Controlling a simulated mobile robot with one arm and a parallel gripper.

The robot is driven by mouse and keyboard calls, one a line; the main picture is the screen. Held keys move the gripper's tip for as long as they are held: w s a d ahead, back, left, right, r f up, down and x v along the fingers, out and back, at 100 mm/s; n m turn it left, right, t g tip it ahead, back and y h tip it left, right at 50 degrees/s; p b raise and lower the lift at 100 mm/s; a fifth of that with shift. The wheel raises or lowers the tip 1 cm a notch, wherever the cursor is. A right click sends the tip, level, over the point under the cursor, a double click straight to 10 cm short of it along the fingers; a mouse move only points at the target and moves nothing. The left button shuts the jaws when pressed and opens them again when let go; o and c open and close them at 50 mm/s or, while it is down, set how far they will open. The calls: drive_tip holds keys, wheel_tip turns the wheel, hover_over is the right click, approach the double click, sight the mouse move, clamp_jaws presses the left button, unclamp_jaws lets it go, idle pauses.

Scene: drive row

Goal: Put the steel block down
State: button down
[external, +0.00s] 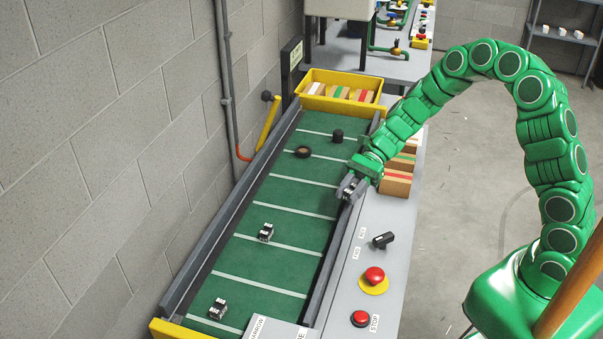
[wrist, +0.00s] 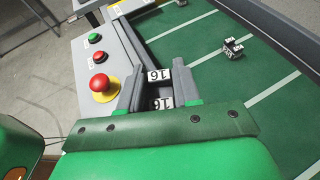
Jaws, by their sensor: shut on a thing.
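My gripper (external: 350,190) is at the right side rail of the green conveyor belt (external: 310,207). In the wrist view, my gripper (wrist: 159,89) is shut on the steel block (wrist: 159,76), whose light faces read "16". The jaws cover its sides, and only a small part shows in the external view. I cannot tell its height above the rail or belt. Two similar blocks sit apart on the belt, one in the middle (external: 266,232) and one at the near end (external: 218,308).
A black cylinder (external: 337,135) and a dark round piece (external: 303,152) stand on the far belt. A yellow bin (external: 318,78) closes the far end. The right panel has a black switch (external: 383,240), a red mushroom button (external: 374,275) and a red button (external: 361,318). Belt sections between the white lines are clear.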

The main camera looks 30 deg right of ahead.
drive_tip(key=shift+w+a+f, duration=0.15)
drive_tip(key=shift+w+f, duration=0.1)
drive_tip(key=shift+w, duration=0.3)
hover_over(303, 216)
drive_tip(key=s+d, duration=0.3)
drive_tip(key=s, duration=0.1)
wheel_tip(303, 216, down, 4)
drive_tip(key=f, duration=0.1)
drive_tip(key=w+a+f, duration=0.2)
drive_tip(key=shift+w+f, duration=0.25)
drive_tip(key=shift+f, duration=0.1)
drive_tip(key=shift+w+a+f, duration=0.25)
drive_tip(key=shift+w+f, duration=0.1)
drive_tip(key=shift+f, duration=0.1)
drive_tip(key=shift+w+a+f, duration=0.25)
drive_tip(key=shift+w+f, duration=0.05)
drive_tip(key=shift+f, duration=1.65)
drive_tip(key=shift+f, duration=0.1)
drive_tip(key=c, duration=0.8)
unclamp_jaws()
